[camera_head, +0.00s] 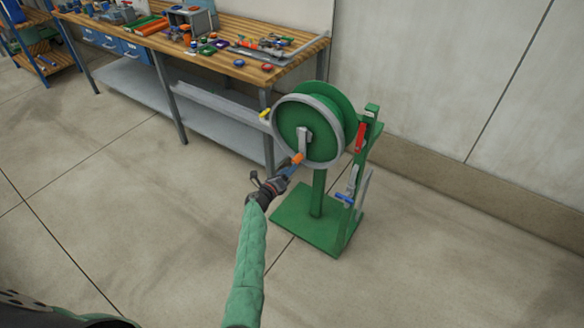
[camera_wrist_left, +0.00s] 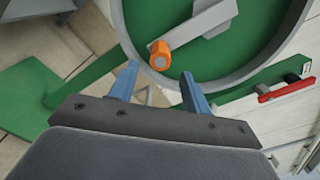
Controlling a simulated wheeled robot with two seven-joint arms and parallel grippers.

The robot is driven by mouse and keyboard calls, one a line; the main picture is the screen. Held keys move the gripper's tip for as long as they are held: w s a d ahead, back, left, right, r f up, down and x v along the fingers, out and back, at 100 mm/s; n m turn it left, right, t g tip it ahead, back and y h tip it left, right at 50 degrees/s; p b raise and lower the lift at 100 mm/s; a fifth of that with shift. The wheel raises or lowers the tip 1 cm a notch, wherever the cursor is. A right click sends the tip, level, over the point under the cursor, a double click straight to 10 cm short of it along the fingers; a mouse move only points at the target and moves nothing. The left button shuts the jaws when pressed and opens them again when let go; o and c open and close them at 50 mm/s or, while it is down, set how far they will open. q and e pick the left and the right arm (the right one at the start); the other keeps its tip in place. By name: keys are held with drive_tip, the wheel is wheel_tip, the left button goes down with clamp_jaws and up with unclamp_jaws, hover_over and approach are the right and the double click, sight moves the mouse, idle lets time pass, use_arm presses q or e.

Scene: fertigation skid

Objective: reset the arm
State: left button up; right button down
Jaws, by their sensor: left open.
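My left arm, in a green sleeve, reaches up from the bottom middle of the head view. My left gripper (camera_head: 288,171) is open and empty, just in front of the orange crank knob (camera_head: 297,158) of a green hose reel (camera_head: 318,125). In the left wrist view the two blue fingers (camera_wrist_left: 160,86) stand apart, and the orange knob (camera_wrist_left: 160,55) shows beyond and between their tips, apart from both. The grey crank arm (camera_wrist_left: 198,28) runs from the knob up to the right. My right gripper is not in view.
The reel stands on a green base plate (camera_head: 300,222) on the floor. A red lever (camera_head: 361,137) and a blue-handled part (camera_head: 344,198) are on its post. A wooden workbench (camera_head: 215,62) with tools stands behind, against the wall. The floor at right is clear.

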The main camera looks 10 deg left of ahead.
use_arm(q)
drive_tip(key=shift+s+a, duration=0.15)
drive_tip(key=shift+s, duration=0.35)
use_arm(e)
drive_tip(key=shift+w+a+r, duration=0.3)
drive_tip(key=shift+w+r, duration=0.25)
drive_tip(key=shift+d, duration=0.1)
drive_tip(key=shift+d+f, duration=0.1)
